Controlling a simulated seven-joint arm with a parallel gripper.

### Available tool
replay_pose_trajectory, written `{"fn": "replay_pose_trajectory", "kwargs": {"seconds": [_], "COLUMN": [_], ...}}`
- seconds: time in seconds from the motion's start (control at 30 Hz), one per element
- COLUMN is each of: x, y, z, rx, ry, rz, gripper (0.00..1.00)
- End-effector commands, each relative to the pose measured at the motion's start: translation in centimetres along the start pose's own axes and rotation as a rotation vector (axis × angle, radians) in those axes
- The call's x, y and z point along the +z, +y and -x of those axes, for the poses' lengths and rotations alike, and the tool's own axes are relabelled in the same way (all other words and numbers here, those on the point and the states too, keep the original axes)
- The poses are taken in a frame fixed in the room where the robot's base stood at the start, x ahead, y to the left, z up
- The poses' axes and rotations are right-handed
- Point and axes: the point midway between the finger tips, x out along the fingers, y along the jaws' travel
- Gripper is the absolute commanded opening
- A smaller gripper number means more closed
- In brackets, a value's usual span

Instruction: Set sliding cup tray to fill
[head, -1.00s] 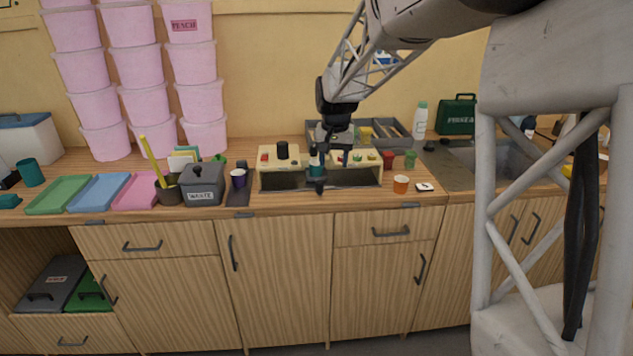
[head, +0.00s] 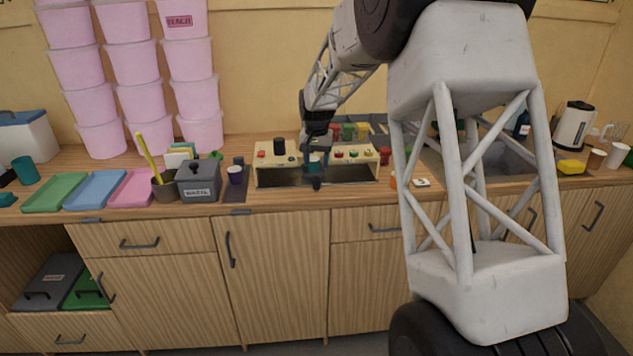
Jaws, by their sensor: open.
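A cream dispenser box (head: 268,162) stands on the counter, with a black knob, small coloured buttons and an open dark bay in front. A dark flat strip (head: 233,194), which may be the sliding cup tray, lies at its left end. My gripper hides the dispenser's middle.
A grey lidded waste box (head: 199,183) and a pen pot (head: 165,187) stand left of the strip. Green, blue and pink trays lie farther left. An orange cup (head: 393,181) is partly hidden by my arm. Tall pink tubs (head: 132,100) stand behind.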

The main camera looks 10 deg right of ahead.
Motion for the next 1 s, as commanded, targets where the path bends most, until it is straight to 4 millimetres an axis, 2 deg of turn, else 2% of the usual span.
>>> {"fn": "replay_pose_trajectory", "kwargs": {"seconds": [0.33,0.8,1.0], "x": [0.0,0.0,0.0], "y": [0.0,0.0,0.0], "z": [-1.2,-6.4,-7.6], "rx": [0.0,0.001,0.0], "ry": [-0.001,-0.002,0.0], "rz": [0.0,0.0,0.0], "gripper": [0.52,0.52,0.52]}}
